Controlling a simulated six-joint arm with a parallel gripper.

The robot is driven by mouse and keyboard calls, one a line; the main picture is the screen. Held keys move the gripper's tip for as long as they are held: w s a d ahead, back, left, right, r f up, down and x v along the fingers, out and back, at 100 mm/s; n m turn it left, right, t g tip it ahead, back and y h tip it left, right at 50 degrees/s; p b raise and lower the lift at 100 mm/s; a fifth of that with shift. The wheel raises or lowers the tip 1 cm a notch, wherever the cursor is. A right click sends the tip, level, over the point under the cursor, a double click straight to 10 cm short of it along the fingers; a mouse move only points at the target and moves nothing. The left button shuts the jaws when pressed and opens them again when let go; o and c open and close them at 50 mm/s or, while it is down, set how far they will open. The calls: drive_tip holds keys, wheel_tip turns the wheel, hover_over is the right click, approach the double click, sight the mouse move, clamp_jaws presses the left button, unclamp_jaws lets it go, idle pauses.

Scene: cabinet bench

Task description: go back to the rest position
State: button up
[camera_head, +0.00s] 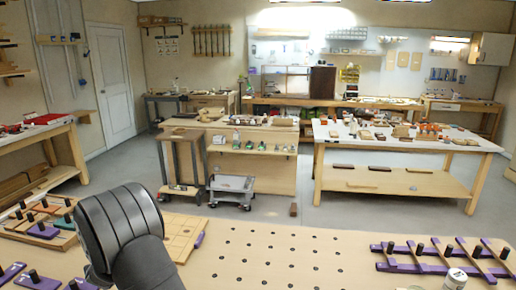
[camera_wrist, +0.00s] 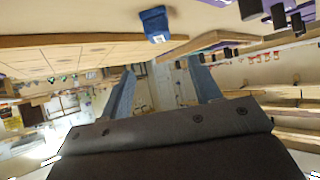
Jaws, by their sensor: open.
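My gripper (camera_wrist: 163,88) shows in the wrist view with its two blue-grey fingers spread apart. Nothing is between the fingers; the gap shows only the distant floor and room. The wrist view is turned, with the bench top along its upper edge. In the head view my dark arm rises at the lower left, and my gripper cannot be made out there.
The near bench (camera_head: 270,255) has rows of holes and a clear middle. Purple racks with black pegs (camera_head: 445,258) and a white cylinder (camera_head: 455,278) are at the right. A wooden grid board (camera_head: 182,236) lies beside my arm. A blue block (camera_wrist: 155,22) shows in the wrist view.

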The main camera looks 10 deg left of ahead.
drive_tip(key=x, duration=1.2)
drive_tip(key=shift+f, duration=0.3)
drive_tip(key=shift+r, duration=2.1)
drive_tip(key=w+d+r, duration=0.2)
drive_tip(key=d+r, duration=0.2)
drive_tip(key=d, duration=0.2)
drive_tip(key=w+d+r, duration=0.3)
drive_tip(key=d, duration=0.3)
drive_tip(key=w+d+m+t+h, duration=0.1)
drive_tip(key=w+d+m+h, duration=0.2)
drive_tip(key=d, duration=1.6)
drive_tip(key=w+d+r+m+t+h, duration=0.1)
drive_tip(key=w+d+m+h, duration=0.3)
drive_tip(key=d, duration=1.6)
drive_tip(key=shift+d+m+t+h, duration=0.4)
drive_tip(key=shift+m+h, duration=0.1)
drive_tip(key=shift+m, duration=0.4)
drive_tip(key=shift+a, duration=0.15)
drive_tip(key=a+n+g+y, duration=0.1)
drive_tip(key=a+n+y, duration=0.3)
drive_tip(key=a, duration=1.7)
drive_tip(key=shift+s+a+f+n, duration=0.25)
drive_tip(key=shift+f+n, duration=0.05)
drive_tip(key=shift+d, duration=0.1)
